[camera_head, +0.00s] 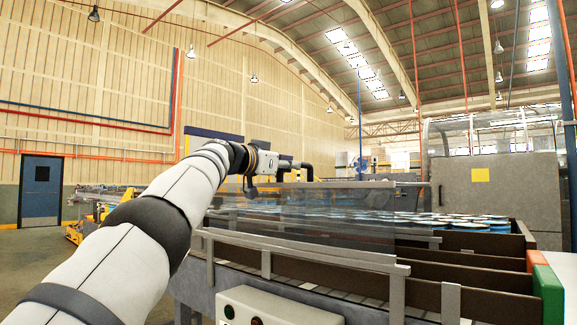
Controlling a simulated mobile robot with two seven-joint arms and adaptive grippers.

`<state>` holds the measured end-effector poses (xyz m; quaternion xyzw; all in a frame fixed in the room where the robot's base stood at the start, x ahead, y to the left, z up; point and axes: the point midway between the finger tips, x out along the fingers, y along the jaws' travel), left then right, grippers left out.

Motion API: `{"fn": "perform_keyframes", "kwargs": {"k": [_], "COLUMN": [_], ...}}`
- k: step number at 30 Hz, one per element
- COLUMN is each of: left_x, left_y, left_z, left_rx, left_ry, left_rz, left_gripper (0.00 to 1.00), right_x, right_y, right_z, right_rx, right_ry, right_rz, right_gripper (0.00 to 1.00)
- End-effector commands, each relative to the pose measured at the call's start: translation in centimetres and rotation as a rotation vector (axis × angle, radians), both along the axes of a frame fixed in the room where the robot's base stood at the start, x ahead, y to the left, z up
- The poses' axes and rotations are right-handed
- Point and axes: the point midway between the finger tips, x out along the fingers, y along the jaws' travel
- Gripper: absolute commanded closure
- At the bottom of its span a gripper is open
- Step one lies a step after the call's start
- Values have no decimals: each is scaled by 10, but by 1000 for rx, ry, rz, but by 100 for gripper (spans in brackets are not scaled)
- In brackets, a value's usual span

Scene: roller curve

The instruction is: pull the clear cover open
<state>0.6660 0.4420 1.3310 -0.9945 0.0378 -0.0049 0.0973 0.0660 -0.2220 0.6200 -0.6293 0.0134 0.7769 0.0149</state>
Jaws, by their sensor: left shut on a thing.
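The clear cover (335,218) is a see-through panel standing along the near side of the conveyor, its upper edge roughly level. My left gripper (306,170) is at the top of the cover, shut on its upper edge or a handle there; the dark fingers hide the exact grip. My left arm reaches in from the lower left and hides part of the conveyor's left end. My right gripper is not in view.
The conveyor with dark side rails (470,300) curves behind the cover and carries several round blue-and-white cans (465,224). A grey control box (275,308) with buttons is in front. A grey machine cabinet (497,195) stands at right. Open floor lies at left.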

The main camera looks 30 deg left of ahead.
Motion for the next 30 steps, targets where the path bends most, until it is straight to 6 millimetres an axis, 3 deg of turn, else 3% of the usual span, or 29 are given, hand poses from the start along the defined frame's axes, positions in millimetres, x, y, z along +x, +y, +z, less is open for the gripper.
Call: {"fn": "perform_keyframes", "kwargs": {"k": [1, 2, 4, 17, 23, 30], "left_x": [3, 3, 3, -4, -26, -80], "left_y": [-3, -3, -3, 0, -1, 4], "left_z": [-7, -7, -7, -1, -1, 0], "left_rx": [1, 1, 1, -4, -3, -2], "left_ry": [13, 13, 13, 5, 5, 2], "left_rz": [-10, -10, -10, -3, -6, -7], "left_gripper": [100, 80, 65, 65, 65, 65], "right_x": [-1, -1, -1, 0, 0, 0], "right_y": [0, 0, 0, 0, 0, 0], "right_z": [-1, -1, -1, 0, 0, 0], "right_rx": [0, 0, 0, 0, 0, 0], "right_ry": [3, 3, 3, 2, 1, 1], "right_rz": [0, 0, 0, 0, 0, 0], "right_gripper": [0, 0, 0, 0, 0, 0]}}
